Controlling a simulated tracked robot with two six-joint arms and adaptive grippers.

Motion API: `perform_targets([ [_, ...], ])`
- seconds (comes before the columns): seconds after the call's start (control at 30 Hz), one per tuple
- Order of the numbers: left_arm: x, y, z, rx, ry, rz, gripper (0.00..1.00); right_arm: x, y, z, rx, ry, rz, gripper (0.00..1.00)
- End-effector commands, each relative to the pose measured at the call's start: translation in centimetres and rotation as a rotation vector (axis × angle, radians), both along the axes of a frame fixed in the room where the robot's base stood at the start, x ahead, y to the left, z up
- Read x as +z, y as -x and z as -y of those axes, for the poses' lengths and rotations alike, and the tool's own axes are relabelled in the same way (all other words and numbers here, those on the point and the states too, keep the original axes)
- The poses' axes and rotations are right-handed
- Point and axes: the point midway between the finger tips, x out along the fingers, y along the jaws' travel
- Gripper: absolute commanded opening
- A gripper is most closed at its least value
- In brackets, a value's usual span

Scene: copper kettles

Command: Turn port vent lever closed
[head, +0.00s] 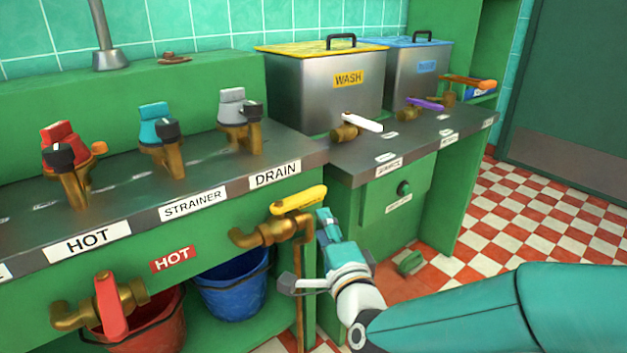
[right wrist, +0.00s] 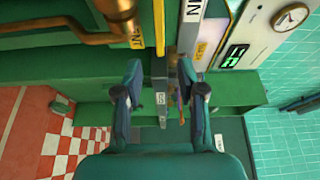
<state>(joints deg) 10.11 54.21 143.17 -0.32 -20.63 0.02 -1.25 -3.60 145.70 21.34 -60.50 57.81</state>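No label that I can read says "port vent", so I cannot tell which lever it is. In the head view a white lever (head: 361,122), a purple lever (head: 425,104) and an orange lever (head: 468,82) sit on brass valves on the right counter. A yellow lever (head: 299,200) tops a brass pipe at the counter front. My right gripper (head: 312,252) is in front of the counter, just below and right of the yellow lever. In the right wrist view its two fingers (right wrist: 160,80) stand apart with nothing held between them. My left gripper is not in view.
Red, teal and grey levers stand on the left counter (head: 150,190). A WASH tank (head: 310,95) and a blue-lidded tank (head: 418,68) stand behind. The checkered floor (head: 530,220) at right is mostly clear.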

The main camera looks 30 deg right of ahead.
Motion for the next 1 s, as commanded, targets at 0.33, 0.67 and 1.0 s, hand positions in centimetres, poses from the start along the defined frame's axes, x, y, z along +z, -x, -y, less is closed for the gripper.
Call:
perform_targets([
  [0.33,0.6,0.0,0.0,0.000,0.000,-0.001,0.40,-0.3,-6.5,2.3,0.000,-0.002,0.000,0.40],
  [0.67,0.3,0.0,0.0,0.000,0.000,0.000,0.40,-0.2,-11.1,3.8,0.001,-0.001,-0.001,0.40],
  [1.0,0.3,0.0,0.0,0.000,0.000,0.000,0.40,-0.2,-11.8,4.0,0.002,-0.002,-0.002,0.40],
])
